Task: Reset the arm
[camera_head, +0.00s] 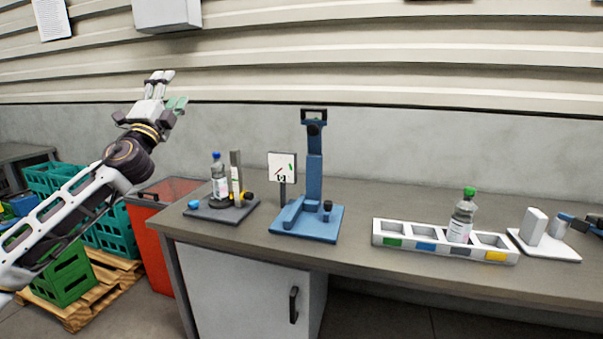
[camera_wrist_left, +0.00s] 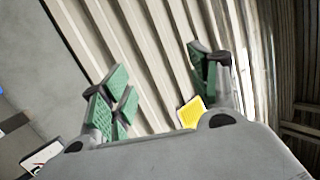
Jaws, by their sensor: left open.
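My left arm comes in from the left in the head view and is raised, with its left gripper (camera_head: 167,88) pointing up in front of the wall, above and left of the workbench. In the left wrist view the left gripper (camera_wrist_left: 160,85) has its green-padded fingers spread wide apart with nothing between them. The corrugated wall shows behind the fingers. A small yellow patch (camera_wrist_left: 190,112) shows beside the right-hand finger; I cannot tell what it is. My right gripper does not clearly show in either view.
The workbench (camera_head: 355,205) carries a dark stand (camera_head: 207,211) with a bottle (camera_head: 219,178), a blue press-like device (camera_head: 314,180), a compartment tray (camera_head: 408,240) with a green-capped bottle (camera_head: 462,215), and a white device (camera_head: 535,227). Green crates (camera_head: 62,277) and a red bin (camera_head: 150,250) stand left. Space around the raised gripper is clear.

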